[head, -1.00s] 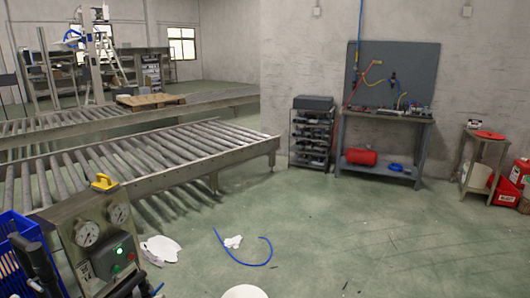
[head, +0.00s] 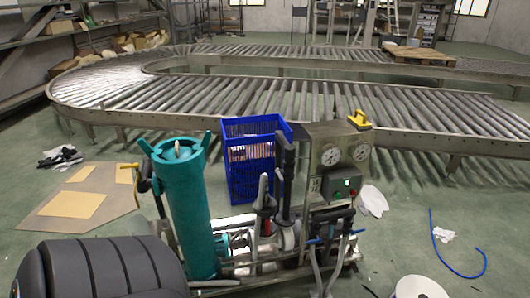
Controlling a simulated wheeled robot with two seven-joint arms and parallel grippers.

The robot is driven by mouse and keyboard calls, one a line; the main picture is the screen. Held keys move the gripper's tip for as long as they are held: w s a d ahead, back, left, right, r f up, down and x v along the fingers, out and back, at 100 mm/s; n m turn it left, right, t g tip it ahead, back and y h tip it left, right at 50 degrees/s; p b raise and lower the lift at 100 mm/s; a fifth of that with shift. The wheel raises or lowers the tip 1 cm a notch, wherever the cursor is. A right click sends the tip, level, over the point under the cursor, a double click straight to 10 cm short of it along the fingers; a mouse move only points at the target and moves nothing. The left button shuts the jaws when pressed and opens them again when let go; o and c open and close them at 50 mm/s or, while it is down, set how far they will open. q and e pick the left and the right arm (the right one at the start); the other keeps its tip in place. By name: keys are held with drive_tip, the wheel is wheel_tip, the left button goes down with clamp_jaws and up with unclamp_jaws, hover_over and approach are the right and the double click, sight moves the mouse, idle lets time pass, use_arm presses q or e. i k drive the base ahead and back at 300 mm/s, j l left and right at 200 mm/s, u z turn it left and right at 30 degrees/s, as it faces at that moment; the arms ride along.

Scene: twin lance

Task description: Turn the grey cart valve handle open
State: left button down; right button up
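The cart (head: 330,185) stands in the middle of the head view. It has a grey panel with two round gauges (head: 341,155), a small control box (head: 342,185) with a green light, and a teal cylinder (head: 188,210) at its left. A yellow lever-like handle (head: 358,119) sits on top of the panel. Low between cylinder and panel are a slim grey upright part (head: 262,187) and a red part (head: 267,204). I cannot tell for sure which piece is the valve handle, or its setting. Neither of my grippers is in view.
A blue crate (head: 251,160) stands behind the cart. A roller conveyor (head: 200,105) curves across behind it. Flat cardboard (head: 80,200) lies on the floor at left. A blue hose (head: 458,262), white scraps (head: 373,201) and a white round object (head: 418,287) lie at right.

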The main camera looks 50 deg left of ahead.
sight(277, 171)
drive_tip(key=u, duration=1.45)
